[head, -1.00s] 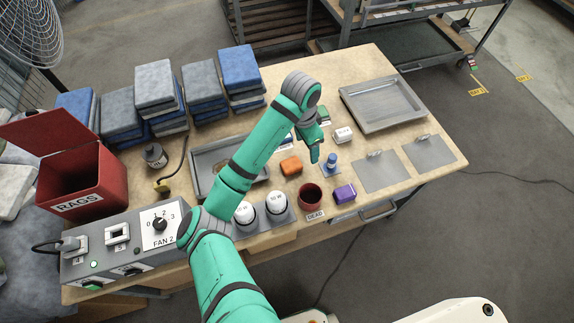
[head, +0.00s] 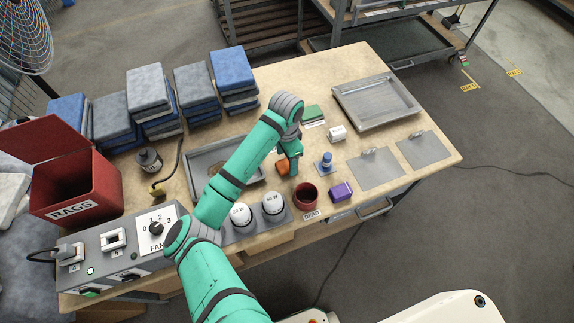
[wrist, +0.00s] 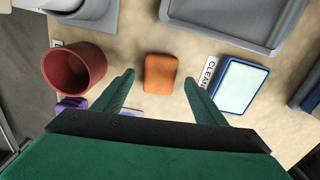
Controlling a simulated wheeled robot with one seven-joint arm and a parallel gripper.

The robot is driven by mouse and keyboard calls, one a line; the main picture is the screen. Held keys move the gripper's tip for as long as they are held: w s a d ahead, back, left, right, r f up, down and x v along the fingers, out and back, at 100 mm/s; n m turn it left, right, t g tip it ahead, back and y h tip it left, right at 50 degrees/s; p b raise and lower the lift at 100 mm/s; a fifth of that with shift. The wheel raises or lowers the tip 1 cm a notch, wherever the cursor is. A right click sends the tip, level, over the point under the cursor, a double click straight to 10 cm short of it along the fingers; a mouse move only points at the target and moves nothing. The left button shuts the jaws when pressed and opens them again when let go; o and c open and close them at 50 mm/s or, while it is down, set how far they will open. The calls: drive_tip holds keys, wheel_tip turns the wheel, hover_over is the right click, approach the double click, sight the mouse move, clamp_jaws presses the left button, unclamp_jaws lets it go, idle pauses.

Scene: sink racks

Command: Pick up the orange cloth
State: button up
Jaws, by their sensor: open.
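The orange cloth (head: 282,168) is a small rounded block lying on the wooden bench, partly hidden by my gripper in the head view. It shows whole in the wrist view (wrist: 160,73). My gripper (head: 293,168) points down over the cloth. In the wrist view its two green fingers (wrist: 159,80) are spread wide, one on each side of the cloth, with bench showing between each finger and the cloth. Nothing is held. How high the fingertips are above the bench is hard to tell.
A dark red cup (wrist: 78,70) and a purple block (head: 341,190) are close by.

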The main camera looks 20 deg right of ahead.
drive_tip(key=shift+f, duration=1.15)
drive_tip(key=c, duration=1.1)
drive_tip(key=shift+r, duration=0.1)
wheel_tip(320, 180, up, 28)
drive_tip(key=shift+f, duration=0.1)
